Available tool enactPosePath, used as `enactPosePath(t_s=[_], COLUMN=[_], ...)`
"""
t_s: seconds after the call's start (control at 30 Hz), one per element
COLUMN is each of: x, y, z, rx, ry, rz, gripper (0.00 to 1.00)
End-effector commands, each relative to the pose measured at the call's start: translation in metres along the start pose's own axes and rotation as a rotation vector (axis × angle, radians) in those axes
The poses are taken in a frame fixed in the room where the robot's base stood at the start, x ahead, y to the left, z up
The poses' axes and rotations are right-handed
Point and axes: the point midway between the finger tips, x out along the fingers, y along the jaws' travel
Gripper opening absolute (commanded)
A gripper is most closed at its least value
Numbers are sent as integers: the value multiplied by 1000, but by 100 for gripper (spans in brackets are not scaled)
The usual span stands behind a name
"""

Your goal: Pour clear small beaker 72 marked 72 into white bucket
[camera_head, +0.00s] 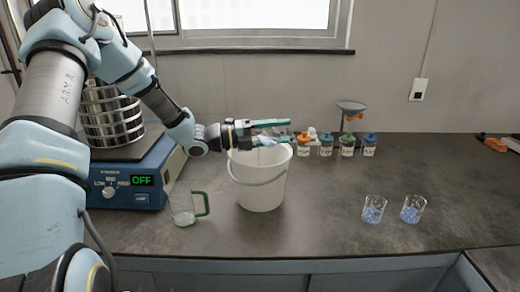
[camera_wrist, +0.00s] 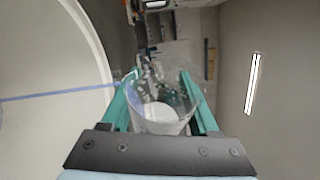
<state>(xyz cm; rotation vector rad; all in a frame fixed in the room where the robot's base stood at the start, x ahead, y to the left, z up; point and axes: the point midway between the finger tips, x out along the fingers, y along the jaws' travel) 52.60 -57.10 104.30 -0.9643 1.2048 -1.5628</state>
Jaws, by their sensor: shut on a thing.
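The white bucket (camera_head: 260,187) stands on the dark counter, with its handle hanging at the front. My gripper (camera_head: 272,132) is above the bucket's mouth, its green fingers shut on a clear small beaker (camera_head: 268,139). The beaker lies tilted over the bucket's opening; in the wrist view the beaker (camera_wrist: 160,112) sits between the fingers, with a few bits near its rim. Its marking is not readable. The white bucket (camera_wrist: 50,70) fills the left of the wrist view.
Two small beakers with blue contents (camera_head: 373,210) (camera_head: 411,209) stand at right. A glass mug with a green handle (camera_head: 184,207) is left of the bucket. A blue sieve shaker (camera_head: 130,175) reading OFF is further left. Several capped jars (camera_head: 347,145) stand behind.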

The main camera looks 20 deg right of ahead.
Motion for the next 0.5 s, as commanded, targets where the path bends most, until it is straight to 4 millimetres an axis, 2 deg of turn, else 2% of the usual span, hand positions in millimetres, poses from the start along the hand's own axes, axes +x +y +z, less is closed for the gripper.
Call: enactPosePath(t_s=[0.5], x=[0], y=[-3], z=[1], rx=[-32], ry=[-5], rz=[-14], gripper=[1])
